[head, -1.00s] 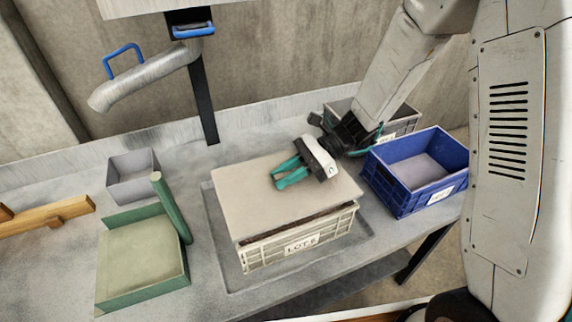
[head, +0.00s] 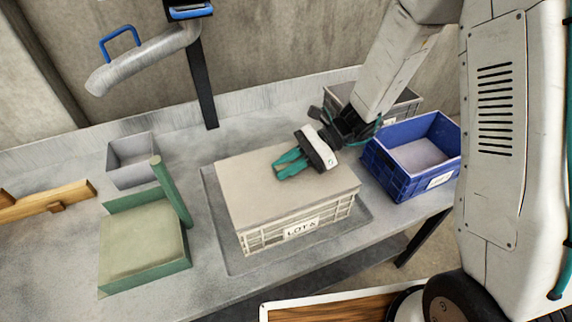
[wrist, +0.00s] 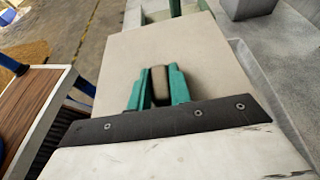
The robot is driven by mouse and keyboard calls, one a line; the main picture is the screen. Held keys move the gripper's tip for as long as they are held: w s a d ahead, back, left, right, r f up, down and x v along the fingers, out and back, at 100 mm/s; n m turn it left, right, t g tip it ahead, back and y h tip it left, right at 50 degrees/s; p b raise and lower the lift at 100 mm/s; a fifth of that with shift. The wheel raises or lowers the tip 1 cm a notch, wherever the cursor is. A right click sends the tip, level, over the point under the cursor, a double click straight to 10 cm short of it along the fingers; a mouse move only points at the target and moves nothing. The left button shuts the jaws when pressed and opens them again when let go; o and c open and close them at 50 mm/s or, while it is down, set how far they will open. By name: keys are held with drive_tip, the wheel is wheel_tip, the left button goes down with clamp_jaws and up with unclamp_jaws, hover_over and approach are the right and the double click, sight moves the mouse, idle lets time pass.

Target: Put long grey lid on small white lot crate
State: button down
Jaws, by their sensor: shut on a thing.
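The small white lot crate (head: 270,234) stands on a shallow tray in the middle of the bench, its label facing the front. The long grey lid (head: 255,190), pale grey-beige, lies over the crate's top with its edges close to the rim; no gap shows at the front. In the wrist view the lid (wrist: 185,60) fills the middle. My gripper (head: 283,170) is above the lid, its green fingers shut on the lid's raised knob (wrist: 159,84), which shows between the fingertips in the wrist view.
A blue crate (head: 395,187) stands close on the right, with a grey crate (head: 400,106) behind it. On the left are a green box with a post (head: 145,275), a small grey bin (head: 130,175) and a wooden piece (head: 45,207). A pipe (head: 145,60) hangs above.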

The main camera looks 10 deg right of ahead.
drive_tip(key=shift+d+f, duration=0.1)
drive_tip(key=shift+f, duration=0.55)
idle(0.9)
drive_tip(key=c, duration=1.2)
unclamp_jaws()
